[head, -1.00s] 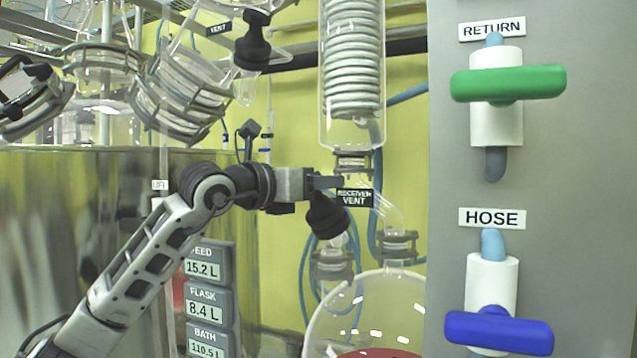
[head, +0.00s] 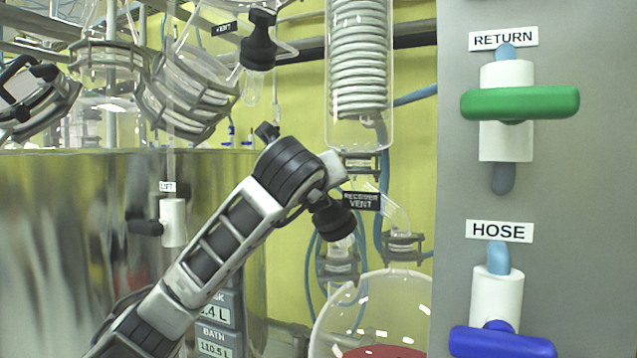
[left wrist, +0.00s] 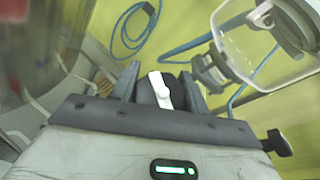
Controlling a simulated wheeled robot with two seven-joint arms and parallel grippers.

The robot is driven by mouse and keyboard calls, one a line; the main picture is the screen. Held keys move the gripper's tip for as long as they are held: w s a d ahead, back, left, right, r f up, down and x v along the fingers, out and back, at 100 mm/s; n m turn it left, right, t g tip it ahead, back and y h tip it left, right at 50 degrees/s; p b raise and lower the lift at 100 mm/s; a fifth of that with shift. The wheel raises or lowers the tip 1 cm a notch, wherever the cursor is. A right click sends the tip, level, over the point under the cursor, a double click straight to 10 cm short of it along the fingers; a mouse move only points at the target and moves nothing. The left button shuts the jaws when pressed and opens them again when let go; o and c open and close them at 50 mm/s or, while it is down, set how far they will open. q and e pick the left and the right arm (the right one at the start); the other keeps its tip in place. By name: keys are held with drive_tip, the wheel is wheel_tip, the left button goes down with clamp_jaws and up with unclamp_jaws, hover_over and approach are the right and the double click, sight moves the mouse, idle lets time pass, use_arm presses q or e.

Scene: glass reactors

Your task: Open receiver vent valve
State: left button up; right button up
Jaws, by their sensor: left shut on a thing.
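The RECEIVER VENT label (head: 361,201) hangs beside a black valve body (head: 334,220), tilted, above the round glass receiver (head: 322,318). In the head view my left wrist hides the valve's upper part and most of my left gripper. In the left wrist view my left gripper's dark fingers (left wrist: 158,88) stand on both sides of a small black part with a white lever (left wrist: 160,90). The gripper is shut on this valve part; the exact contact is partly hidden. My right gripper is not in view.
A grey panel with the green RETURN handle (head: 520,103) and blue HOSE handle (head: 502,342) stands right. A glass coil condenser (head: 360,70) hangs above the receiver. Another black valve (head: 258,45) is at upper left. A shiny metal vessel (head: 70,240) fills the left.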

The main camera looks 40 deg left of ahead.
use_arm(q)
drive_tip(key=shift+n+g+y, duration=0.3)
drive_tip(key=shift+n+g, duration=0.2)
drive_tip(key=shift+n, duration=0.2)
drive_tip(key=shift+f, duration=0.1)
drive_tip(key=o, duration=1)
